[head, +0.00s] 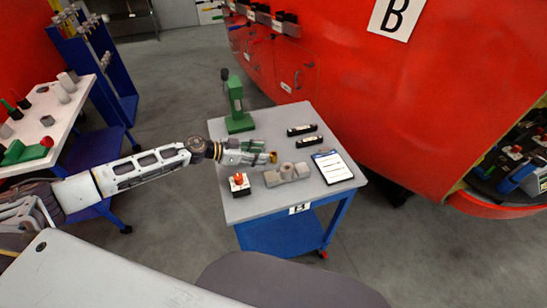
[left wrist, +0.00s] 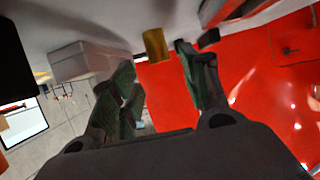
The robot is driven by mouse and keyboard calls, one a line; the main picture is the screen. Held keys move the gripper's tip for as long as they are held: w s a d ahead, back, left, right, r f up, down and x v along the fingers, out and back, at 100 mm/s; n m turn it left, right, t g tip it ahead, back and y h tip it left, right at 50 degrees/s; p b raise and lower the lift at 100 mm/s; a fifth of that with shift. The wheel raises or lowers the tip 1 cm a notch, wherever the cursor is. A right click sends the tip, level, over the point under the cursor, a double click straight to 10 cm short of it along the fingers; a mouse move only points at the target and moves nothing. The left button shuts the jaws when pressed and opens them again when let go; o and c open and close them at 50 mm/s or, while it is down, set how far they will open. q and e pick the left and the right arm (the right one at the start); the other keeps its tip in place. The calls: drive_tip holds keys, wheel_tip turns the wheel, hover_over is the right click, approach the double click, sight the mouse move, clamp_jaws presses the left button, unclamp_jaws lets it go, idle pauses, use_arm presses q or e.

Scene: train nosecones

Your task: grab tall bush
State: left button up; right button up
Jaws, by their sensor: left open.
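A small brass-coloured cylinder, which looks like the tall bush (head: 273,157), stands on the grey top of the small blue cart (head: 239,210). In the left wrist view the bush (left wrist: 154,45) shows between and just beyond the fingertips. My left gripper (head: 262,153) is open and low over the cart top, its fingers pointing at the bush. In the wrist view the left gripper's green-padded fingers (left wrist: 158,62) are apart with nothing between the pads. Contact with the bush cannot be told. My right gripper is not in view.
A grey block (head: 288,175) lies close in front of the bush. A red train nose (head: 400,100) stands behind.

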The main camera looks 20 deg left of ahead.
sight(275, 153)
use_arm(q)
drive_tip(key=shift+w+d+f, duration=0.15)
drive_tip(key=shift+w+d, duration=0.1)
drive_tip(key=shift+d, duration=0.15)
drive_tip(key=shift+w+d, duration=0.1)
drive_tip(key=shift+w+d+f, duration=0.15)
drive_tip(key=shift+w+d, duration=0.05)
drive_tip(key=shift+d, duration=0.1)
drive_tip(key=shift+w+d+f, duration=0.25)
drive_tip(key=shift+w+d, duration=0.15)
drive_tip(key=shift+d, duration=0.05)
drive_tip(key=shift+x, duration=1.25)
drive_tip(key=shift+w+d+f, duration=0.15)
drive_tip(key=shift+w, duration=0.05)
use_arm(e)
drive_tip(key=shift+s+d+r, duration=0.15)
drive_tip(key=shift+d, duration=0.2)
use_arm(q)
drive_tip(key=shift+c, duration=0.5)
